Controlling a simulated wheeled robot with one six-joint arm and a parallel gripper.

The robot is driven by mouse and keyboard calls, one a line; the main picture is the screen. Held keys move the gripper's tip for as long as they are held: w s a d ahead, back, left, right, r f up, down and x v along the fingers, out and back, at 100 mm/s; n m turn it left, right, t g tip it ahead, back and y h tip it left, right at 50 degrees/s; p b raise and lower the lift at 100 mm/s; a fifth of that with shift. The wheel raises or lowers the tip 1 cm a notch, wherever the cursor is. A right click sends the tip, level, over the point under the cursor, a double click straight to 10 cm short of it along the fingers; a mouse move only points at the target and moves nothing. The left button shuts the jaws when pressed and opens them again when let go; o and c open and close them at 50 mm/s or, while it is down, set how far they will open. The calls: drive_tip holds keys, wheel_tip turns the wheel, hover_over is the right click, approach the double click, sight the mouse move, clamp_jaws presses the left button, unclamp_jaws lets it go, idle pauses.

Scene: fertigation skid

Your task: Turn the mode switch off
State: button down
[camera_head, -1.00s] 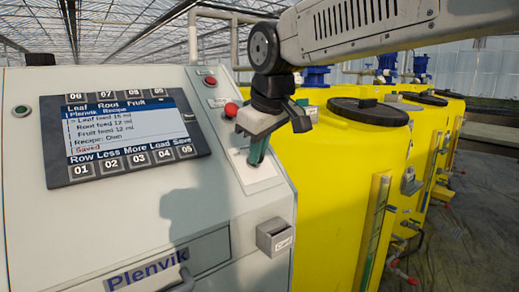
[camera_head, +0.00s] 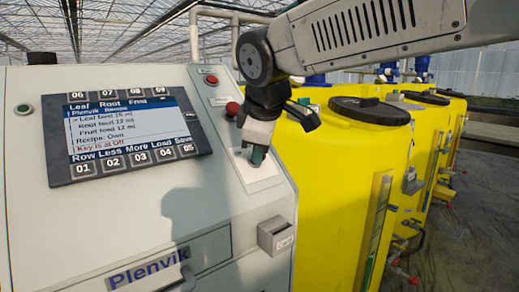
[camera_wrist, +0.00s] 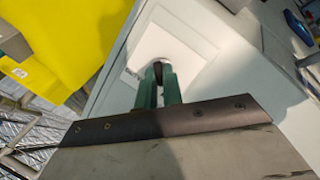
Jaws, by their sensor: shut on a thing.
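The mode switch shows in the wrist view as a small dark key or knob (camera_wrist: 158,70) on a white square plate (camera_wrist: 187,58). The plate (camera_head: 264,180) also shows in the head view, on the sloping right side of the grey control cabinet, where my gripper hides the switch itself. My gripper (camera_head: 258,157), with green fingers, is shut on the switch, one finger on each side of it. The display (camera_head: 120,125) reads "Key is at Off" on its bottom line.
A red button (camera_head: 233,108) sits just up and left of my gripper, close to it. A small grey box (camera_head: 274,238) sticks out of the cabinet below the plate. Yellow tanks (camera_head: 335,170) with black lids stand close on the right.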

drive_tip(key=shift+f, duration=0.15)
drive_tip(key=c, duration=1.5)
unclamp_jaws()
drive_tip(key=shift+w, duration=0.1)
drive_tip(key=shift+c, duration=0.2)
drive_tip(key=v, duration=0.8)
drive_tip(key=s+d+f+m+g, duration=0.4)
drive_tip(key=s+d+f+m, duration=1.1)
drive_tip(key=s+d+f, duration=0.6)
drive_tip(key=shift+s+d+f+g+h, duration=0.3)
drive_tip(key=shift+s+d+f+g, duration=0.1)
drive_tip(key=shift+s+d, duration=0.5)
